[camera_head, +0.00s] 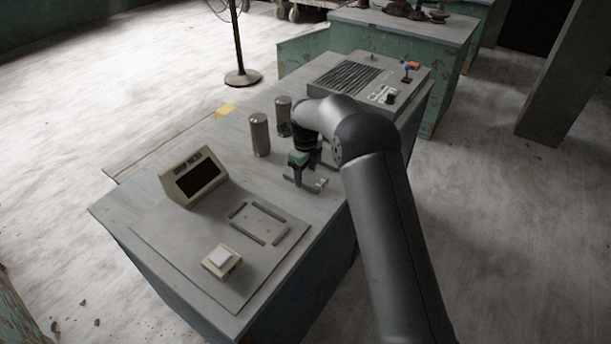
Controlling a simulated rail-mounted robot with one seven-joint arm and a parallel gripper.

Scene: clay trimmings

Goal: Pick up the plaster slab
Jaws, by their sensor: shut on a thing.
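My gripper (305,180) points down over the grey bench, right of the two metal cylinders. It is shut on a small, flat, pale grey piece, which I take to be the plaster slab (320,184). The fingers partly hide it, and its full outline is too small to tell. I cannot tell whether it touches the bench top or is clear of it.
Two metal cylinders (259,135) stand left of my gripper. A cream meter (193,176) with a dark screen, a low barred frame (260,222) and a cream block with a white top (221,261) are nearer. A grey slatted panel unit (345,77) stands behind.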

